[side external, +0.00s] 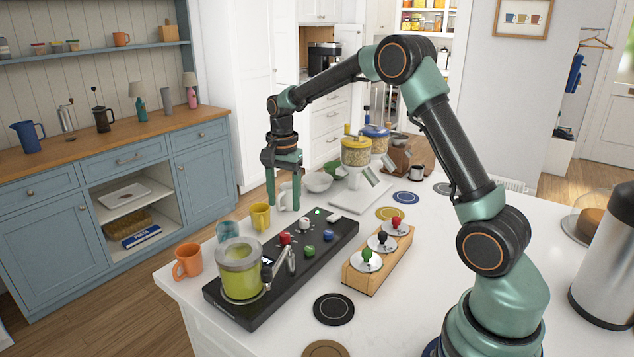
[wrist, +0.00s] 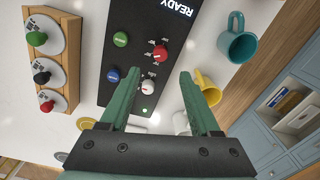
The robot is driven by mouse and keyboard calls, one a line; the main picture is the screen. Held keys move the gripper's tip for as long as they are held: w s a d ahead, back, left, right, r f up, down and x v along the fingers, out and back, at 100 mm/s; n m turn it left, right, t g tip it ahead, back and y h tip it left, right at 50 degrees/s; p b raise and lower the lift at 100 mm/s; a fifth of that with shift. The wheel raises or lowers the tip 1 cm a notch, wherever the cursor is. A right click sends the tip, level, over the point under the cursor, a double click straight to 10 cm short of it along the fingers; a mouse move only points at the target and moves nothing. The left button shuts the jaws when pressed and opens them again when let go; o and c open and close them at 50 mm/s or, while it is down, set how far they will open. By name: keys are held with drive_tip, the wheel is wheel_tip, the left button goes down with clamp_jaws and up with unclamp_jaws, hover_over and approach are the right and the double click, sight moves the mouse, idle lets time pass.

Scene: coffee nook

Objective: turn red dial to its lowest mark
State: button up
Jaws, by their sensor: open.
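The red dial (side external: 285,238) sits on the black control panel (side external: 335,247), and it also shows in the wrist view (wrist: 160,52) with small marks around it. I cannot tell which mark it points to. My gripper (side external: 284,205) is open and empty, pointing down above the panel's far part. In the wrist view its fingers (wrist: 160,75) are spread, with the white dial (wrist: 148,88) between them and the red dial just past their tips.
A green-filled container (side external: 240,272) stands on the panel's near end. Yellow (side external: 260,216), teal (side external: 228,232) and orange (side external: 188,261) mugs line its left side. A wooden rack (side external: 363,279) with three coloured-knob tools stands to the right. Clear counter surrounds the black coaster (side external: 333,309).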

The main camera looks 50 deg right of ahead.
sight(284, 234)
wheel_tip(284, 234, down, 9)
drive_tip(key=shift+w+a+f, duration=0.1)
drive_tip(key=shift+w+f, duration=0.05)
idle(0.4)
clamp_jaws()
